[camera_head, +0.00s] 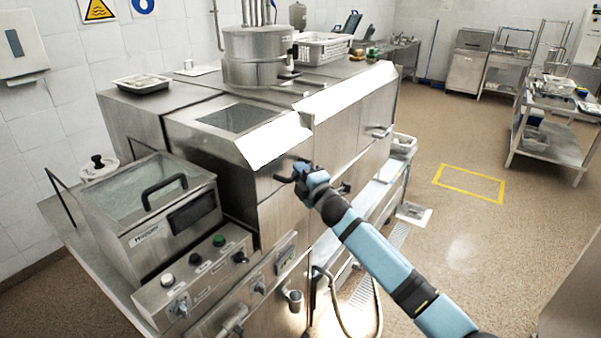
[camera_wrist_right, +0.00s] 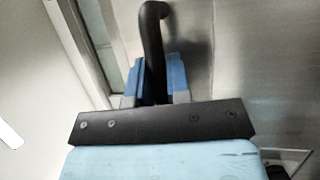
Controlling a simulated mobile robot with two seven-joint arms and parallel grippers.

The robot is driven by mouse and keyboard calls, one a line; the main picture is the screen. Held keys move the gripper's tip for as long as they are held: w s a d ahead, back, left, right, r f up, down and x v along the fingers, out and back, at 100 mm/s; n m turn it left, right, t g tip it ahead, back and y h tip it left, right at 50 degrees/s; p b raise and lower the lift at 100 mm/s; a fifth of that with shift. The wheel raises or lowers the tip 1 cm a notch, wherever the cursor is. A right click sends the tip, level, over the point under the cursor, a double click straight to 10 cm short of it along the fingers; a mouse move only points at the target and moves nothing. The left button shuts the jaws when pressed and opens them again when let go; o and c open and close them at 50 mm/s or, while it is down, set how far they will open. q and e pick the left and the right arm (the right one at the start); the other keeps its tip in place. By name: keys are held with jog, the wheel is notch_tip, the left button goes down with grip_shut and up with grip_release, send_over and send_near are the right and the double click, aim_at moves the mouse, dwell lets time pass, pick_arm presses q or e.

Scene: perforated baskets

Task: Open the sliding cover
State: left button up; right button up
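A black curved handle (camera_head: 284,179) sticks out from the steel front panel (camera_head: 277,212) of the large machine, below a bright sloped edge. I take this panel to be the cover; the views do not make its sliding direction clear. My right gripper (camera_head: 301,172) is at this handle. In the right wrist view the black handle (camera_wrist_right: 153,30) stands between the two blue fingertips (camera_wrist_right: 157,82), which appear to press on it from both sides. The handle's lower part is hidden by the gripper. My left gripper is not in view.
A glass-lidded steel tank (camera_head: 150,212) with its own black handle stands at the left. A control box (camera_head: 200,278) with knobs sits in front of it. A steel pot (camera_head: 257,57) and white basket (camera_head: 322,48) stand on top. Open floor lies right.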

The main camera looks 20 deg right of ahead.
aim_at(287, 168)
grip_shut()
jog(key=w+a+b, duration=0.1)
jog(key=w, duration=0.1)
jog(key=w+a+b, duration=0.1)
jog(key=w+a, duration=0.1)
jog(key=shift+a, duration=0.15)
jog(key=shift+s, duration=0.1)
jog(key=o, duration=0.6)
grip_release()
jog(key=shift+c, duration=0.2)
